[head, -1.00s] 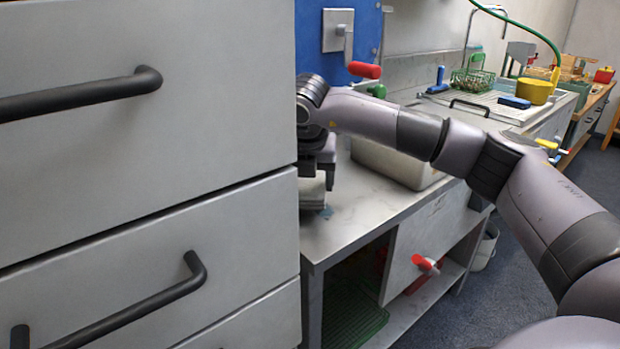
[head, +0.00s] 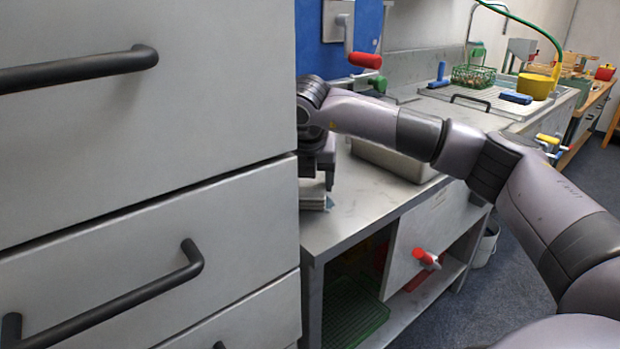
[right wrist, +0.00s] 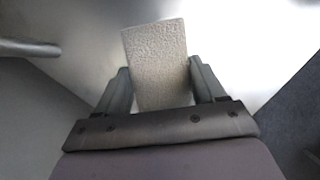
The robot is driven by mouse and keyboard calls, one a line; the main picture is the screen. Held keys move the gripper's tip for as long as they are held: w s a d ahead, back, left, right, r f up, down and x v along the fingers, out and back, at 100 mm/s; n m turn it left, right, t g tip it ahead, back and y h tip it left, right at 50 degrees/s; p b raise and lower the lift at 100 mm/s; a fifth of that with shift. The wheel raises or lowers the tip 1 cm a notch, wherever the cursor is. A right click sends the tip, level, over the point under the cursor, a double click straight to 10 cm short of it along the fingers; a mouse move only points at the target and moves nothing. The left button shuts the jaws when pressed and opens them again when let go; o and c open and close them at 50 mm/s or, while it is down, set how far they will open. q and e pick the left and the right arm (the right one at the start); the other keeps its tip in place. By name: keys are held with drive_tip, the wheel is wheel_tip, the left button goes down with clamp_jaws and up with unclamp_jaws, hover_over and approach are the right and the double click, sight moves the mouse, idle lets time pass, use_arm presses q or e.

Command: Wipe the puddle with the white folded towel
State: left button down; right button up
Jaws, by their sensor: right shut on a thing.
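The towel (right wrist: 158,60) shows in the right wrist view as a pale, rough-textured block between the two fingers of my right gripper (right wrist: 160,72), which is shut on it. In the head view, my right gripper (head: 320,176) is low over the near left end of the metal counter, partly hidden by the drawer front. The pale layered edge of the towel (head: 312,196) shows under it, at or just above the counter top. A small bluish patch (head: 330,202) lies beside the towel; I cannot tell whether it is the puddle. My left gripper is not in view.
A grey drawer unit (head: 100,130) fills the left side and hides part of the counter. The metal counter (head: 365,215) has bare room to the right of the gripper. A basin (head: 395,165) stands behind my arm. A red-handled crank (head: 366,60) is on the wall.

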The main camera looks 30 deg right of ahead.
sight(323, 190)
drive_tip(key=shift+s, duration=0.5)
drive_tip(key=shift+s+d+b, duration=0.2)
drive_tip(key=shift+s+b, duration=0.5)
drive_tip(key=shift+s, duration=0.65)
drive_tip(key=shift+s+f+b, duration=0.15)
drive_tip(key=shift+s+b, duration=0.35)
drive_tip(key=shift+s, duration=0.35)
drive_tip(key=shift+s+d+b, duration=0.1)
drive_tip(key=shift+s+b, duration=0.3)
drive_tip(key=shift+s, duration=0.55)
drive_tip(key=shift+w, duration=0.1)
drive_tip(key=shift+w+r+p, duration=0.15)
drive_tip(key=shift+w+p, duration=0.15)
drive_tip(key=shift+w, duration=0.8)
drive_tip(key=shift+w+r+p, duration=0.1)
drive_tip(key=shift+w+p, duration=0.2)
drive_tip(key=shift+w, duration=0.75)
drive_tip(key=shift+w+a+f+p, duration=0.1)
drive_tip(key=shift+w+a+p, duration=0.1)
drive_tip(key=shift+w, duration=0.5)
drive_tip(key=shift+w+a+f+p, duration=0.1)
drive_tip(key=shift+w+p, duration=0.05)
drive_tip(key=shift+w, duration=0.55)
drive_tip(key=shift+r, duration=0.1)
drive_tip(key=shift+r+p, duration=2.1)
drive_tip(key=shift+r, duration=0.85)
